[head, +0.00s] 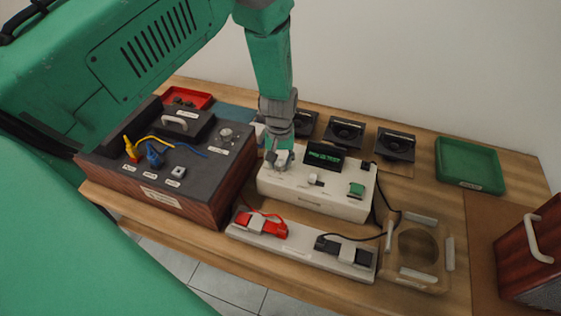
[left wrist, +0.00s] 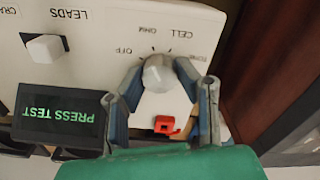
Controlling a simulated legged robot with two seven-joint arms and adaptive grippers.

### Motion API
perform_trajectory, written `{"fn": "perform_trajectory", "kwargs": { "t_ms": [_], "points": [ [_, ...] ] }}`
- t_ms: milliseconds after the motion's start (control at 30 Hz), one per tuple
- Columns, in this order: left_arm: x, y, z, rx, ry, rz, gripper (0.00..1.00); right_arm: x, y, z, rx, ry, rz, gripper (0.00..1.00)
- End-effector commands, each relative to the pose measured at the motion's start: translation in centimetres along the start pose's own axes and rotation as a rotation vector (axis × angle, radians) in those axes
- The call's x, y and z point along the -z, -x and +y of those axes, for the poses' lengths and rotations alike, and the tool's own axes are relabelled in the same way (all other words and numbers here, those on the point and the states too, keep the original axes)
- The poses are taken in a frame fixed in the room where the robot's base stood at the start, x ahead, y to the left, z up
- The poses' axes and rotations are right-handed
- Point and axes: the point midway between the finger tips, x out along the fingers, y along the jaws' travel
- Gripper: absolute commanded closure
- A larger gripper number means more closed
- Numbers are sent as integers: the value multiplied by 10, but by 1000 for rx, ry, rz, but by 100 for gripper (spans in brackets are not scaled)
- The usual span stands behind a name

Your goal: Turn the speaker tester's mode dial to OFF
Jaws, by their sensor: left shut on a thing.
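The speaker tester (head: 318,202) is a white box on the table, with a dark screen (head: 326,156) showing green text. In the left wrist view its screen (left wrist: 62,115) reads PRESS TEST upside down. The round, pale mode dial (left wrist: 158,73) sits between the labels OFF, OHM, CELL and TONE. I cannot tell which label it points to. My left gripper (head: 279,160) is over the tester's left end. In the left wrist view its fingers (left wrist: 159,78) are shut on the dial, one on each side. The gripper mostly hides the dial in the head view. My right gripper is not in view.
A dark-topped wooden hifi unit (head: 205,195) stands close left of the tester. A white strip with red and black clips (head: 300,250) lies in front. Several black speaker drivers (head: 345,133) are behind. A green tray (head: 468,165) and a wooden cabinet (head: 528,250) are at right.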

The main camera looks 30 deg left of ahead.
Motion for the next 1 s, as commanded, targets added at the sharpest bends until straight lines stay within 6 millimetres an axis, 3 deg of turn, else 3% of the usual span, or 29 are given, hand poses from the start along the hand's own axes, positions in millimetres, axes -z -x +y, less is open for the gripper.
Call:
{"fn": "perform_trajectory", "kwargs": {
  "t_ms": [500, 1000],
  "points": [
    [0, 0, 1, -1, 463, 2, 100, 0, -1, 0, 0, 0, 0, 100],
    [0, 0, 1, -2, 691, 0, 100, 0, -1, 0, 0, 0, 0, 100]
  ]
}}
